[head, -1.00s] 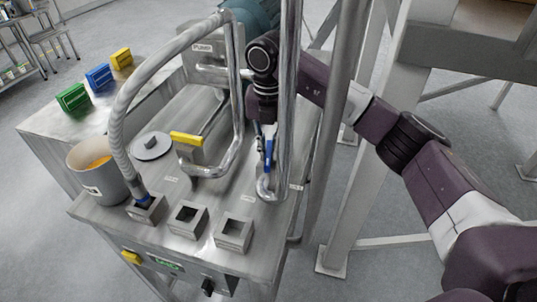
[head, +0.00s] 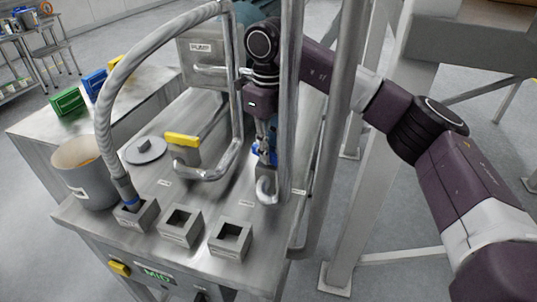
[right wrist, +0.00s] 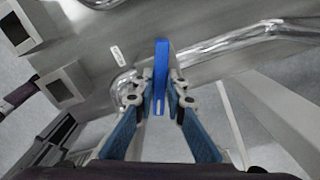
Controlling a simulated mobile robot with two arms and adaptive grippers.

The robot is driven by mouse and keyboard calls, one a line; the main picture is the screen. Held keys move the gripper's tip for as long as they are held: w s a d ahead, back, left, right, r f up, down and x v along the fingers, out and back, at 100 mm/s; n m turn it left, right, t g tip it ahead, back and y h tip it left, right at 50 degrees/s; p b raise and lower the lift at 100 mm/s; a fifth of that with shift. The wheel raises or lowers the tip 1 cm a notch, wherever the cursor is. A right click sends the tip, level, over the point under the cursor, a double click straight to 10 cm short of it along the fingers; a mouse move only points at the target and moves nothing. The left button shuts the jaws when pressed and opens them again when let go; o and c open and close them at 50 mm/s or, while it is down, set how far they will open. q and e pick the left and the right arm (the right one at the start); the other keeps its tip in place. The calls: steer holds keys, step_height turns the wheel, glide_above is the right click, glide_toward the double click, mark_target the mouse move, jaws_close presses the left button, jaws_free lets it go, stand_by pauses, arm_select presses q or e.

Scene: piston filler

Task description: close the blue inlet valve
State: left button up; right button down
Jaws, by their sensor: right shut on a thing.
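The blue inlet valve handle (head: 257,152) is on the vertical steel pipe at the right side of the machine top, partly hidden by my right gripper. In the right wrist view the blue handle (right wrist: 161,66) stands between the two fingers, its far end sticking out beyond the fingertips. My right gripper (head: 265,150) reaches down from above beside the pipe, and it is shut on the blue handle. It also shows in the right wrist view (right wrist: 161,90), with a finger on each side of the handle. My left gripper is not in view.
A ribbed hose (head: 106,110) runs into one of several square sockets (head: 231,238) at the front. A grey bucket (head: 84,172) stands at the left. Steel posts (head: 350,160) stand close to my right arm.

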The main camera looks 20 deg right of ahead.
steer(key=n+b, duration=0.1)
steer(key=n, duration=0.3)
steer(key=shift+r+n, duration=0.1)
steer(key=shift+n, duration=0.2)
stand_by(0.5)
steer(key=c, duration=2)
jaws_free()
steer(key=shift+o, duration=0.2)
steer(key=shift+r, duration=0.2)
step_height(320, 180, up, 12)
steer(key=shift+f, duration=0.2)
